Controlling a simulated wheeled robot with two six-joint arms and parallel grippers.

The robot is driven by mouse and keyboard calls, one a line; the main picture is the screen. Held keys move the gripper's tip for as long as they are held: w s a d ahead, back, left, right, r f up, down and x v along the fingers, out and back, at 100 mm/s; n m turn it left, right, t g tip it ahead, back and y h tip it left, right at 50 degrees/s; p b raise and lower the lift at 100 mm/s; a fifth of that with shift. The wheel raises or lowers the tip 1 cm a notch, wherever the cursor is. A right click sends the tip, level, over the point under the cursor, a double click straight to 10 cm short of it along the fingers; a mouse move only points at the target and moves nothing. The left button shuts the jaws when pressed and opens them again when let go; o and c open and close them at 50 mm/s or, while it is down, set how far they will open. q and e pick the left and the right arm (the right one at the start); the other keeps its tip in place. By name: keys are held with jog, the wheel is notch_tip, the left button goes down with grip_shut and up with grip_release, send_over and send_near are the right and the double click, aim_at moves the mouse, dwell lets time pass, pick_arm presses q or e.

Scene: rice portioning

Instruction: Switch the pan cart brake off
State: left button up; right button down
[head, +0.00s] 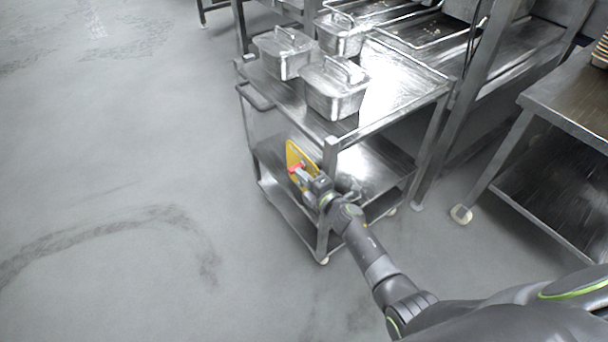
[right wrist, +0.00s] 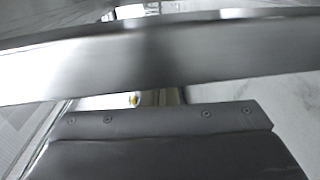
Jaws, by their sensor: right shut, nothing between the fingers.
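The pan cart (head: 400,97) is a steel two-shelf trolley on casters with lidded metal pans on top. A yellow plate (head: 291,153) with a small red part (head: 294,169) is on the cart's near-left side, below the top shelf; I take it to be the brake. My right gripper (head: 302,174) is at the red part, shut with nothing between its fingers. I cannot tell whether it touches the red part. In the right wrist view a blurred metal bar (right wrist: 160,62) crosses the picture, and the fingertips are hidden. My left gripper is not in view.
Lidded pans (head: 283,55) stand on the cart's top. A cart handle (head: 254,97) juts out at its left. A steel table (head: 577,98) on a caster stands at the right, and steel counters are behind. The floor at the left is clear.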

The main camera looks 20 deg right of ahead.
aim_at(296, 167)
pick_arm(q)
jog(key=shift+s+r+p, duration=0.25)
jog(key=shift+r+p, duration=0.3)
jog(key=shift+p, duration=0.15)
pick_arm(e)
jog(key=shift+w+a+r, duration=0.2)
jog(key=shift+w+r, duration=0.1)
jog(key=shift+w, duration=0.25)
jog(key=shift+w+a+r, duration=0.1)
jog(key=shift+w+a, duration=0.1)
jog(key=shift+w, duration=0.35)
jog(key=shift+w+a+r, duration=0.1)
jog(key=shift+w+a, duration=0.1)
jog(key=shift+w, duration=0.3)
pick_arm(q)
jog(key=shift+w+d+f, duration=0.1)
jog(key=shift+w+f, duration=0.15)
pick_arm(e)
jog(key=shift+w+a+r, duration=0.1)
jog(key=shift+w+a, duration=0.1)
jog(key=shift+w, duration=0.35)
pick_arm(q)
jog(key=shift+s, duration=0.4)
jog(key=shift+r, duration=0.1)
